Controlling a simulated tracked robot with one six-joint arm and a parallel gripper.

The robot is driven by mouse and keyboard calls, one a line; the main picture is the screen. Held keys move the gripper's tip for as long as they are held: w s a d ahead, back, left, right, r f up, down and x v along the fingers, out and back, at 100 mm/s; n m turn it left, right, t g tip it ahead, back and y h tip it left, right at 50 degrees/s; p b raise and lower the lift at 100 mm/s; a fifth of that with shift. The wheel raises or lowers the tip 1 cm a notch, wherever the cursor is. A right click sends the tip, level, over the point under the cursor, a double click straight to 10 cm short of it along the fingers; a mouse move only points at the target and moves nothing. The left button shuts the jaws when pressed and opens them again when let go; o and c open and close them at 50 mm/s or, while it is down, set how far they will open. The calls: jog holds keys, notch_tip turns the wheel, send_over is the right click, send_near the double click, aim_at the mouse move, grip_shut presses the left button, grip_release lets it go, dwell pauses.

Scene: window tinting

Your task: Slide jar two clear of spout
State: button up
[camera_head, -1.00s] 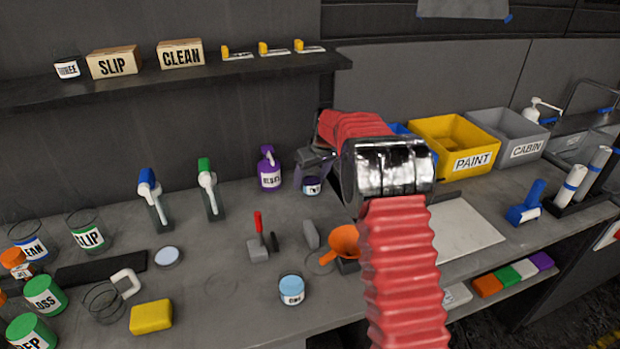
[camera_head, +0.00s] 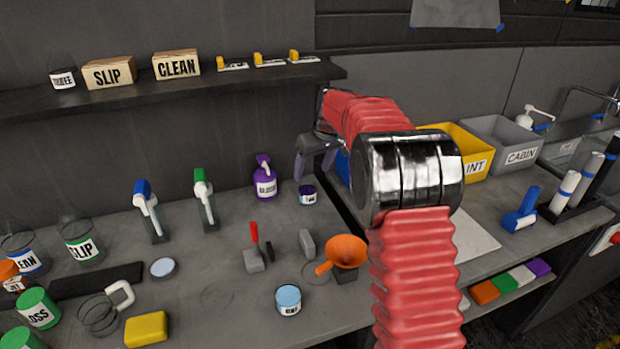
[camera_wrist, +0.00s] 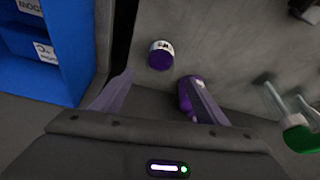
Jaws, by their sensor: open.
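A small jar with a purple lid (camera_head: 307,195) stands upright on the worktop. Its white label is too small to read in the head view. A purple bottle with a spout (camera_head: 265,183) stands just left of it, with a gap between them. My gripper (camera_head: 317,150) is open and empty above the jar. In the wrist view, the jar (camera_wrist: 160,56) lies ahead of and between my fingertips (camera_wrist: 160,76), not touching either. The bottle (camera_wrist: 188,98) is partly hidden behind the right finger.
A light-blue jar (camera_head: 288,300) stands in front, near an orange funnel (camera_head: 345,252). Green and blue nozzle tools (camera_head: 204,200) stand to the left. A blue bin (camera_wrist: 45,55) is close beside the left finger in the wrist view. Worktop right of the bottle is mostly clear.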

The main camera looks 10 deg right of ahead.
jog(key=v, duration=0.3)
jog(key=shift+s+r, duration=0.2)
jog(key=shift+r, duration=0.15)
jog(key=s+f+m+g, duration=0.1)
jog(key=s+f+m, duration=0.1)
jog(key=s+f, duration=0.45)
jog(key=shift+m+h, duration=0.5)
jog(key=shift+m, duration=0.4)
jog(key=s+a+r, duration=0.1)
jog(key=s, duration=0.5)
jog(key=s+a+r, duration=0.1)
jog(key=s+r, duration=0.1)
jog(key=s, duration=0.5)
jog(key=s+a+r, duration=0.1)
jog(key=s+r, duration=0.1)
jog(key=s, duration=0.4)
jog(key=shift+s+a+r, duration=0.15)
jog(key=shift+s, duration=0.25)
jog(key=s+a+r+t, duration=0.1)
jog(key=s, duration=0.8)
jog(key=s+a+r+t, duration=0.1)
jog(key=s+a+r, duration=0.1)
jog(key=s, duration=0.7)
jog(key=shift+s+r+n, duration=0.15)
jog(key=shift+s+n, duration=0.05)
jog(key=shift+n, duration=0.1)
